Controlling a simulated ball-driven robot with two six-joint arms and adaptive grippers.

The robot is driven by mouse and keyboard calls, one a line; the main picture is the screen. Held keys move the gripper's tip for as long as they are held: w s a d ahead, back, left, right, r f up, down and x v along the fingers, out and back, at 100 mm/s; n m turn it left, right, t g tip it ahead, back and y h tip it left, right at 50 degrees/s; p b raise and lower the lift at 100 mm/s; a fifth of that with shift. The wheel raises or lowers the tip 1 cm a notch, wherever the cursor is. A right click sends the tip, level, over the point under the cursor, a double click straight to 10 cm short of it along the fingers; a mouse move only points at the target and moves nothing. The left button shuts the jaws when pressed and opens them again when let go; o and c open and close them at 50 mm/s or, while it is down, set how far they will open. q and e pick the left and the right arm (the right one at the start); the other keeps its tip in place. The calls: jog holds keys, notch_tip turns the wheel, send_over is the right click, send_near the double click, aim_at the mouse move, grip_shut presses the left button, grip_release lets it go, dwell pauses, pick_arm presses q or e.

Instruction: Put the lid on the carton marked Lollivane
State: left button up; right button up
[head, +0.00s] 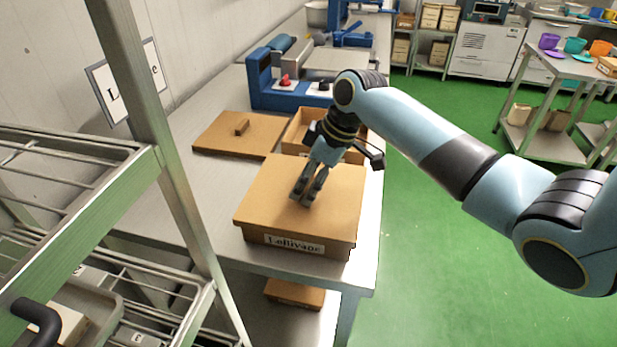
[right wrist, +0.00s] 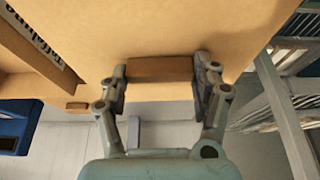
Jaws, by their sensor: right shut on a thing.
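The carton marked Lollivane (head: 295,243) stands at the near end of the grey table, its label facing front. A flat brown lid (head: 270,190) lies over its top and looks lined up with it; I cannot tell whether it is fully seated. My right gripper (head: 303,197) points down at the middle of the lid. In the right wrist view my right gripper (right wrist: 160,85) is shut on the lid's wooden handle (right wrist: 160,68), one finger at each end. The lid (right wrist: 190,25) fills the upper part of that view. My left gripper is not in view.
An open carton (head: 296,128) stands just behind, partly hidden by my right arm. Another lid with a handle (head: 215,140) lies flat at its left. A blue machine (head: 262,80) stands farther back. A metal rack (head: 165,170) stands close on the left. Green floor is free at right.

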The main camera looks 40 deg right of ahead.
jog(key=o, duration=1.4)
notch_tip(320, 180, up, 6)
jog(key=p, duration=0.5)
jog(key=shift+f+p, duration=0.25)
jog(key=shift+p, duration=0.05)
jog(key=shift+r, duration=1.3)
